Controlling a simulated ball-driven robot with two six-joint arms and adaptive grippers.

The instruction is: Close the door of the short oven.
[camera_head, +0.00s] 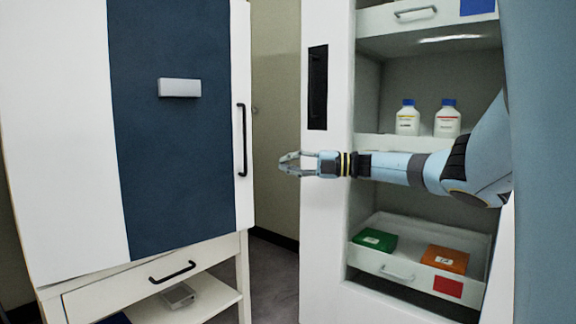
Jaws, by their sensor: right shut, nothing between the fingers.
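A white cabinet with a dark blue front panel (180,140) stands on the left, with a black vertical handle (242,140) on its right edge. Its door looks flush with the body. A taller white cabinet (328,220) on the right stands open, showing its shelves. I cannot tell for sure from the picture which one is the short oven. My right gripper (284,163) is shut and empty, in front of the gap between the two cabinets, pointing left. It does not touch the black handle. My left gripper is not in view.
Two white bottles with blue caps (407,118) stand on the tall cabinet's shelf, behind my right arm. A lower drawer (398,270) holds a green box (374,240) and an orange box (444,259). A drawer with a black handle (172,271) sits under the left cabinet.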

